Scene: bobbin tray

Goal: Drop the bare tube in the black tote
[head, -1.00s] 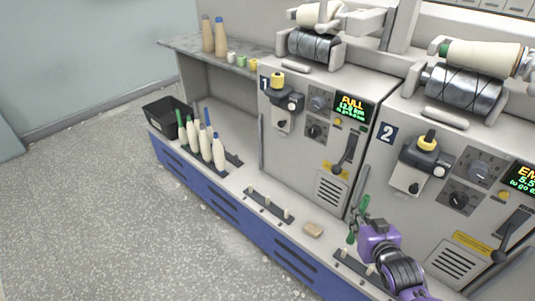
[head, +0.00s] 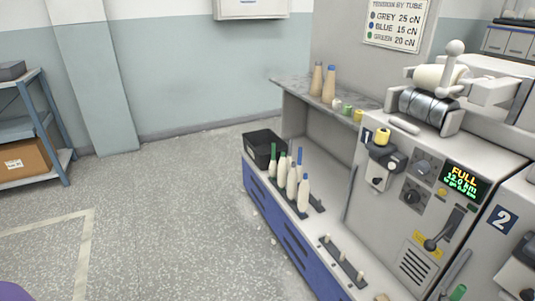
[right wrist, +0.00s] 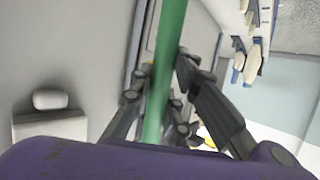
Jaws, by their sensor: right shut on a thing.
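The bare tube is a plain green tube (right wrist: 165,60) with no yarn visible on it. My right gripper (right wrist: 160,88) is shut on it, one finger on each side, in the right wrist view. In the head view only a green end of the tube (head: 458,292) shows at the bottom right edge, and my right gripper is out of frame. The black tote (head: 256,153) stands at the far left end of the machine's base ledge, well away from the tube. Its inside looks dark, and its contents cannot be made out. My left gripper is not in view.
Several wound bobbins (head: 292,183) with coloured tips stand on pegs just in front of the tote. An emptier peg rail (head: 342,262) lies nearer. Two tan cones (head: 328,85) stand on the shelf above. Open floor (head: 185,200) lies left of the machine.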

